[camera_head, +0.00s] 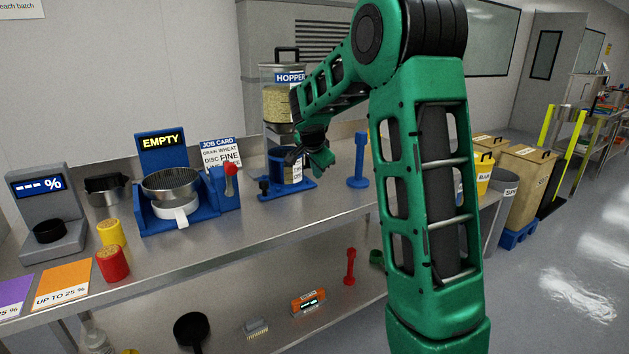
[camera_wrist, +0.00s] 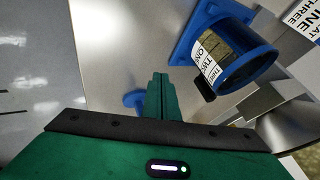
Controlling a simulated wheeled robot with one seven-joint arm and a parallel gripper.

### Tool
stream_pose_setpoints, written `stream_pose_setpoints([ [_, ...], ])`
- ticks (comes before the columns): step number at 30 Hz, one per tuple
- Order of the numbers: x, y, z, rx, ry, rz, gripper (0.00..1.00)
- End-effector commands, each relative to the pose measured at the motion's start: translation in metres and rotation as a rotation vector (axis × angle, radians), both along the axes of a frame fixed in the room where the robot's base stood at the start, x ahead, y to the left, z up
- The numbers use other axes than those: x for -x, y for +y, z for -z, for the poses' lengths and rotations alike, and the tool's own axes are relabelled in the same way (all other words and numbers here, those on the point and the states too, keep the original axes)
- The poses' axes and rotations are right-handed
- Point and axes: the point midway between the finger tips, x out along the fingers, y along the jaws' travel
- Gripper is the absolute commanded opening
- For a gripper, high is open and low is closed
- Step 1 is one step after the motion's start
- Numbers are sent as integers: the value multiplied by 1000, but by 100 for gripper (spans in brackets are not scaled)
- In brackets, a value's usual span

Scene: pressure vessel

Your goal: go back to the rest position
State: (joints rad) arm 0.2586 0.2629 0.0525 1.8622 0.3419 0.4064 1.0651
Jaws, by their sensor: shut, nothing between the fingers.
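My green arm reaches over the steel bench from the right in the head view. My gripper (camera_head: 322,160) is above the bench, close to the blue cup holder under the hopper (camera_head: 281,95). In the wrist view my gripper (camera_wrist: 160,78) has its green fingers together with nothing between them. The blue cup (camera_wrist: 243,62) with a white label sits on its blue stand to the right of the fingers, apart from them. In the head view my gripper partly covers that cup.
The bench (camera_head: 250,225) carries a sieve (camera_head: 171,183) in a blue stand marked EMPTY, a blue post (camera_head: 359,160), a yellow jar (camera_head: 111,236) and a red jar (camera_head: 112,263). A lower shelf holds a red post (camera_head: 350,267). Bins (camera_head: 527,178) stand right; open floor lies beyond.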

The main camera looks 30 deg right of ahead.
Motion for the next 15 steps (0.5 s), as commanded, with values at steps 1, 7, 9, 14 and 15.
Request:
stream_pose_setpoints([
  [1, 2, 3, -5, 0, -1, -1, 0],
  [7, 8, 8, -13, 0, 1, -1, 0],
  [9, 8, 8, -13, 0, 2, -2, 0],
  [14, 15, 8, -14, 3, 15, -10, 0],
  [15, 22, 9, -15, 5, 28, -19, 0],
])
